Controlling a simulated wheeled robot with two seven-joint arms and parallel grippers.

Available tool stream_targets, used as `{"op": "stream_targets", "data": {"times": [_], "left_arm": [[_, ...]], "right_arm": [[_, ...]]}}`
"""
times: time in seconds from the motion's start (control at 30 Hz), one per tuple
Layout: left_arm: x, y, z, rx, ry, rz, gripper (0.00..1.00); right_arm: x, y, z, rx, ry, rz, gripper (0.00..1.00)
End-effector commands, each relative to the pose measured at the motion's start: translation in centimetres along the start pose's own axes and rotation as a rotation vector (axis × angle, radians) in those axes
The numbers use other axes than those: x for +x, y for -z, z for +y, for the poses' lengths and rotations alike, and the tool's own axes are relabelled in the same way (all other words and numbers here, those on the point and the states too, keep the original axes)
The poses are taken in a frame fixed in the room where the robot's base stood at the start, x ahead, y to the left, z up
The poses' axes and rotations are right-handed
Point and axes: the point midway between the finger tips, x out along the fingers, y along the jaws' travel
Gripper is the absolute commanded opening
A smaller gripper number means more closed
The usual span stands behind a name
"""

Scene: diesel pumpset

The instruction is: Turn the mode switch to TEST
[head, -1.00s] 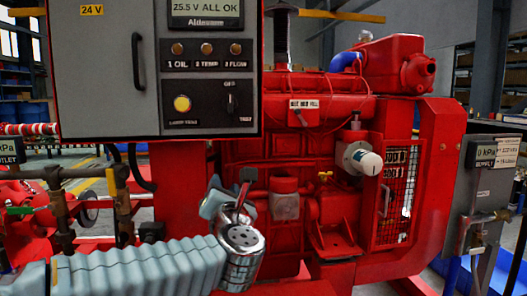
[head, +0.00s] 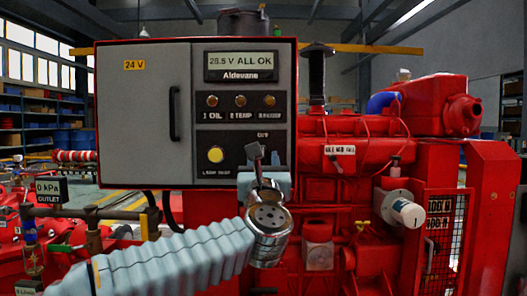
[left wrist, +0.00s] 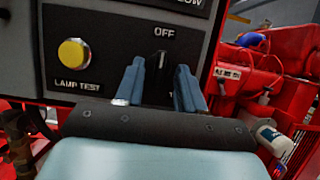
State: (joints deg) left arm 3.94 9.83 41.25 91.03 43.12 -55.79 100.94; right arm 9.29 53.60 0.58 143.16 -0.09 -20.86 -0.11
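The grey control panel (head: 145,110) has a black lower plate with the mode switch. In the left wrist view the mode switch (left wrist: 161,60) is a small dark knob with a pale mark, upright below the OFF label. Its lower part and the TEST label are mostly hidden by my gripper. My left gripper (left wrist: 158,88) is open, with one blue-grey finger on each side of the switch, apart from it. In the head view my left gripper (head: 263,165) is at the panel's lower right corner and covers the switch. My right gripper is not in view.
A yellow lamp test button (left wrist: 73,52) is left of the switch, and it also shows in the head view (head: 215,154). The red engine (head: 345,165) stands right of the panel, with a white-capped part (head: 405,208).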

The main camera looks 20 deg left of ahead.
Motion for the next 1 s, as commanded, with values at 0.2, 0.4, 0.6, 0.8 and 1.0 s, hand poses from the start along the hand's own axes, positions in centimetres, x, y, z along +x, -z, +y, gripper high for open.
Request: {"op": "stream_targets", "data": {"times": [0.2, 0.4, 0.6, 0.8, 1.0], "left_arm": [[1.35, 0.00, 0.00, 0.001, 0.000, 0.000, 0.38], [1.36, 0.04, 0.01, 0.001, 0.000, 0.000, 0.38], [1.34, 0.04, 0.00, 0.001, 0.000, 0.000, 0.12], [1.33, 0.05, 0.00, 0.001, 0.000, 0.000, 0.00], [1.31, 0.08, 0.02, 0.012, 0.005, 0.000, 0.00]], "right_arm": [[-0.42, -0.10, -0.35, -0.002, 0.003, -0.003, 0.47], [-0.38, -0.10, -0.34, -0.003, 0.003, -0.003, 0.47], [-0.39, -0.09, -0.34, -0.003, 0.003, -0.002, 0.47], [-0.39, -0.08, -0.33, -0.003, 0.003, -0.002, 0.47], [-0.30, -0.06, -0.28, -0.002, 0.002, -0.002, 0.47]]}}
